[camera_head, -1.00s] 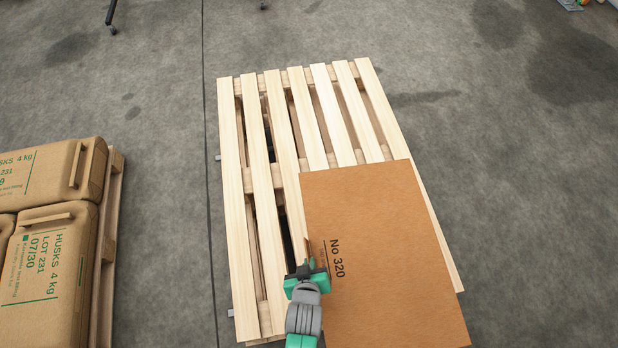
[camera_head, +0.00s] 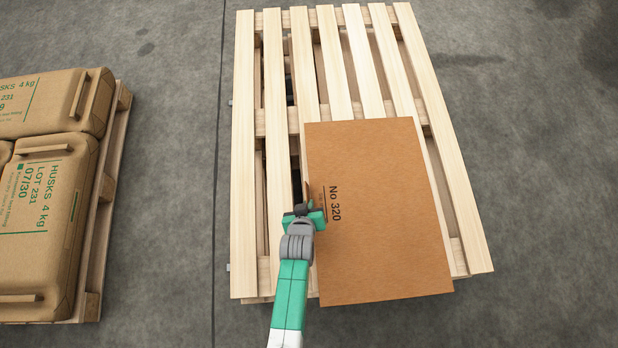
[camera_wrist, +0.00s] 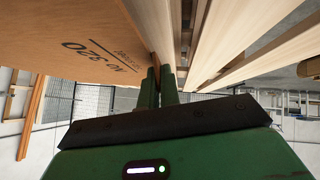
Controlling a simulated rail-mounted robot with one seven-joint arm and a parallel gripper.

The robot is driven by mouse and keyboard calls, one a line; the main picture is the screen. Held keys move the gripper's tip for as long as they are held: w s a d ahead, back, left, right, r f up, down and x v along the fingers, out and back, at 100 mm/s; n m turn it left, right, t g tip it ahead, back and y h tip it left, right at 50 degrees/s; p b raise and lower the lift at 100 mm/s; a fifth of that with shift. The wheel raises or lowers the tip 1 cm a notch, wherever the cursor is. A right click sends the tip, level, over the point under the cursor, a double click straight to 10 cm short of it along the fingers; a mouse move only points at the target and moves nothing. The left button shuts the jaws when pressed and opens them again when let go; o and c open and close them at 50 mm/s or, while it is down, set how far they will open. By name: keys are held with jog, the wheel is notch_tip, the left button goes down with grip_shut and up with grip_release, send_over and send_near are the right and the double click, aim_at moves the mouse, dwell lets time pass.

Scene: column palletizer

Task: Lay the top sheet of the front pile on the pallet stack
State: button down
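A brown cardboard sheet (camera_head: 385,215) marked "No 320" lies over the near part of the slatted wooden pallet (camera_head: 243,200) in the head view. Its near edge reaches past the pallet's near end. My gripper (camera_head: 308,203) is at the sheet's left edge. In the wrist view the sheet (camera_wrist: 60,35) fills the upper left, and its edge runs between the two close-set green fingers (camera_wrist: 160,78). They look shut on that edge. The pallet slats (camera_wrist: 240,40) are at the upper right. Whether the sheet touches the slats all over cannot be told.
A second pallet (camera_head: 95,285) at the left carries brown sacks (camera_head: 45,225) marked "HUSKS 4 kg". A strip of grey floor (camera_head: 170,180) lies between the two pallets. The far half of the slatted pallet is bare, and the floor to its right is clear.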

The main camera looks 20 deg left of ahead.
aim_at(306, 192)
jog(key=w, duration=0.1)
jog(key=w+a+b, duration=0.1)
jog(key=w, duration=0.1)
jog(key=shift+w+a+f, duration=0.25)
jog(key=shift+a+f, duration=0.05)
jog(key=shift+f, duration=0.1)
jog(key=shift+w+a+r, duration=0.15)
jog(key=shift+w+a, duration=0.05)
jog(key=shift+w, duration=0.2)
jog(key=f+b, duration=0.3)
jog(key=f, duration=0.1)
jog(key=shift+w+a+b, duration=0.2)
jog(key=shift+w+b, duration=0.2)
jog(key=shift+s+r, duration=0.2)
jog(key=shift+w+f, duration=0.1)
jog(key=shift+f, duration=0.1)
jog(key=c, duration=1.6)
grip_release()
jog(key=shift+r, duration=0.15)
